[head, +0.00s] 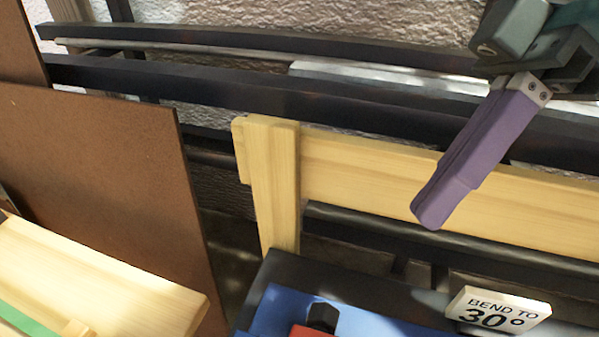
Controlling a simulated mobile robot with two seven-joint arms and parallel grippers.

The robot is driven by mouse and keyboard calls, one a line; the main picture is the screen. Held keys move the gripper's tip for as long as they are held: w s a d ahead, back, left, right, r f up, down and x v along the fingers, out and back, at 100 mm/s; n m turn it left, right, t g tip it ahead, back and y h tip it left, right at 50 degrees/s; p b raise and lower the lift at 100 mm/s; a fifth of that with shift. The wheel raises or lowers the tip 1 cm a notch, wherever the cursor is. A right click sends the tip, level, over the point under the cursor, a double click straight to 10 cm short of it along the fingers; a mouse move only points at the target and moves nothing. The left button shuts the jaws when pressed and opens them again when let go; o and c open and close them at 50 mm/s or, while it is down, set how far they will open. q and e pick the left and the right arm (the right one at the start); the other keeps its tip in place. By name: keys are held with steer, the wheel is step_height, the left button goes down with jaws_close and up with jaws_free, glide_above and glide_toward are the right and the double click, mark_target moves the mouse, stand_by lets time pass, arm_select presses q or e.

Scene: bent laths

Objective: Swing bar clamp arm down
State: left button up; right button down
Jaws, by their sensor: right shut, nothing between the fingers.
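My right gripper (430,213) comes in from the top right with its purple fingers together, pointing down and left. It is empty. Its fingertips show in front of a pale horizontal wooden board (380,177); I cannot tell whether they touch it. An upright wooden post (274,190) crosses the board's left end. Below, a blue part (275,312) with a black knob (322,316) and a red piece (305,331) is cut off by the bottom edge. I cannot tell which part is the bar clamp arm. My left gripper is out of view.
A white sign (497,310) reading "BEND TO 30°" stands at the lower right. Brown panels (100,170) and a pale wooden piece (100,285) fill the left side. Dark rails (220,90) run in front of a rough pale wall (320,12).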

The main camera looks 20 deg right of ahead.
mark_target(327, 329)
steer(key=b+x, duration=0.1)
steer(key=x, duration=0.9)
stand_by(0.3)
